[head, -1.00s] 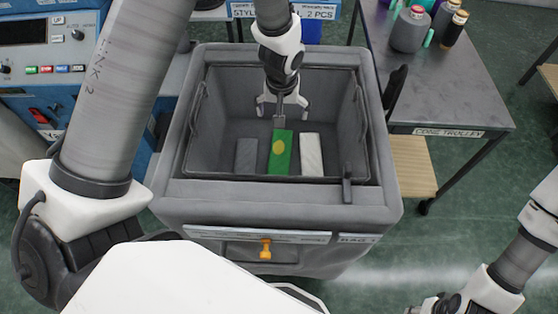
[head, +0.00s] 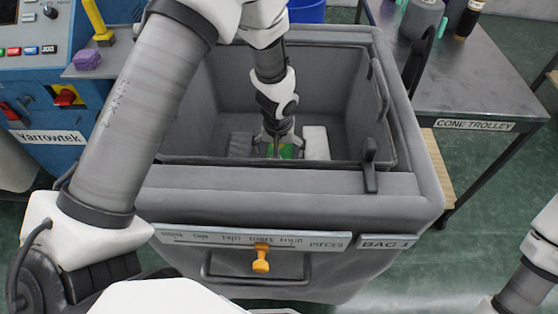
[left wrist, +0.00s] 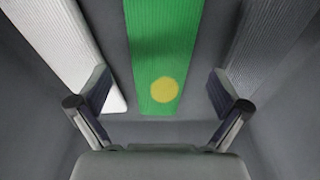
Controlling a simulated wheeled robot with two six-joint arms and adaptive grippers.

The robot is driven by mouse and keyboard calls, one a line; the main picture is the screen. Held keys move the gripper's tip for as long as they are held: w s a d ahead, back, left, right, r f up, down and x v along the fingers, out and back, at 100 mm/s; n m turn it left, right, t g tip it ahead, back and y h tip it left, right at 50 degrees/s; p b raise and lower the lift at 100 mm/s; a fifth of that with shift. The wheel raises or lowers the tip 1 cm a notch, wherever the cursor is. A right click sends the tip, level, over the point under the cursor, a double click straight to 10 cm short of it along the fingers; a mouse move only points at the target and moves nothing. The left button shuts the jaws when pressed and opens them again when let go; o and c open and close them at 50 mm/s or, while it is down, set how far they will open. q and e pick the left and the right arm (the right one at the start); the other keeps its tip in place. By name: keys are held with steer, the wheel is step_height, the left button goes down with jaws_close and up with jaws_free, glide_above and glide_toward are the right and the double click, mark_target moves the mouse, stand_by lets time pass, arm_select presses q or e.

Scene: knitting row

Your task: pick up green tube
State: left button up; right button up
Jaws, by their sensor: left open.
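The green tube (left wrist: 165,45), a flat ribbed green piece with a yellow round spot, lies on the floor of the grey bin (head: 290,184). My left gripper (head: 277,150) is inside the bin just above it and hides most of it in the head view. In the left wrist view the left gripper (left wrist: 160,110) is open, with one finger on each side of the green tube and its near end between them. I cannot tell whether the fingers touch it. My right gripper is out of view; only part of its arm shows at the lower right.
A white piece (head: 316,143) and a grey piece (head: 240,145) lie on either side of the green tube. The bin walls close in around my arm. A cone trolley (head: 470,85) stands at the right, and a blue machine (head: 50,105) at the left.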

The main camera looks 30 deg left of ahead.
mark_target(280, 153)
arm_select(q)
steer(key=f, duration=0.2)
steer(key=shift+w+a+f, duration=0.1)
steer(key=shift+w+f, duration=0.1)
steer(key=shift+f, duration=0.2)
steer(key=shift+r, duration=0.1)
steer(key=c, duration=0.9)
steer(key=shift+c, duration=0.2)
